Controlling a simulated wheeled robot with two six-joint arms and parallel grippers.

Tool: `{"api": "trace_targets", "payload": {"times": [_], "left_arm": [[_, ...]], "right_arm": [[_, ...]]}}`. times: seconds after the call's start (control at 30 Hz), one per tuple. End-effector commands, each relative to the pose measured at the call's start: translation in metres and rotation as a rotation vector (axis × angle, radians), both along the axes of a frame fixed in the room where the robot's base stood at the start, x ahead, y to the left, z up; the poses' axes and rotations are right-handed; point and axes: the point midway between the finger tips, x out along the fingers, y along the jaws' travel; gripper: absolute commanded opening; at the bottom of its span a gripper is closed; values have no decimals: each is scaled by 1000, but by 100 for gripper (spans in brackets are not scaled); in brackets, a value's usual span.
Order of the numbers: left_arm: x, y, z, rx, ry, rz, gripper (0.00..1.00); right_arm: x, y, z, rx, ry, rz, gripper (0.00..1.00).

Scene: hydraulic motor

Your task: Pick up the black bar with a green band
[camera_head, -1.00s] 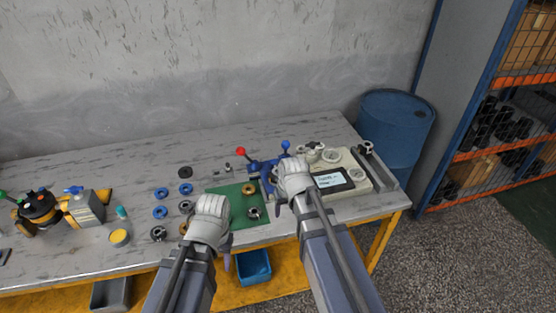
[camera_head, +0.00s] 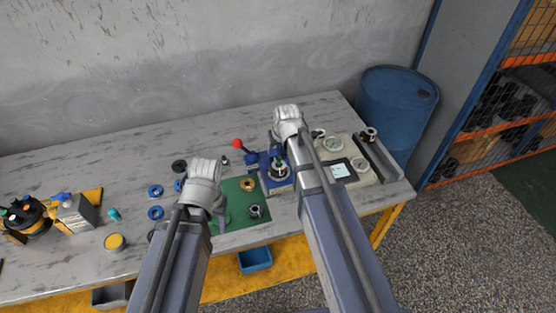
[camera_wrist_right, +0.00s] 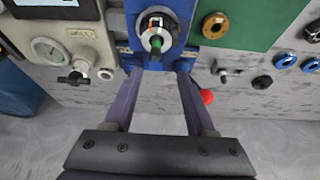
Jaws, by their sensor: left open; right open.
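In the right wrist view a short dark upright part with a green band (camera_wrist_right: 157,42) stands in a blue fixture (camera_wrist_right: 178,52), with an orange and silver piece behind it. I take it for the black bar. In the head view it shows small on the blue fixture (camera_head: 278,165). My right gripper (camera_wrist_right: 157,73) is open and empty, its two fingers apart on either side of the fixture's near edge, short of the bar. In the head view my right gripper (camera_head: 287,120) is above the back of the fixture. My left gripper (camera_head: 205,188) hangs over the green mat's left edge; its fingertips are hidden.
The green mat (camera_head: 232,190) holds a brass ring (camera_head: 248,185) and a dark metal part (camera_head: 255,211). Blue rings (camera_head: 155,191) lie left of it. A gauge panel (camera_head: 358,160) stands to the right of the fixture. A red-knobbed lever (camera_head: 237,143) rises behind it.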

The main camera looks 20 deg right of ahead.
Motion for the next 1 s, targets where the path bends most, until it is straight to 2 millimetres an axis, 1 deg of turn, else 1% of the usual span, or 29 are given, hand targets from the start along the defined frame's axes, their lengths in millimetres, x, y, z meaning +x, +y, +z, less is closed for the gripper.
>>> {"api": "trace_targets", "payload": {"times": [0.27, 0.47, 0.57, 0.67, 0.87, 1.0], "left_arm": [[0, 0, -24, 0, 0, 0, 50], [0, 0, -25, 0, 0, 0, 50], [0, 0, -29, 0, 0, 0, 50], [0, 0, -39, 0, 0, 0, 50], [0, 0, -64, 0, 0, 0, 50], [0, 0, -76, 0, 0, 0, 50]], "right_arm": [[8, -1, -24, 0, 1, 0, 56], [9, -1, -25, 0, 1, 0, 56], [9, -2, -29, 0, 1, 0, 56], [10, -3, -39, 0, 1, 0, 56], [12, -9, -64, 0, 1, 1, 56], [19, -8, -76, 0, 1, 1, 56]]}}
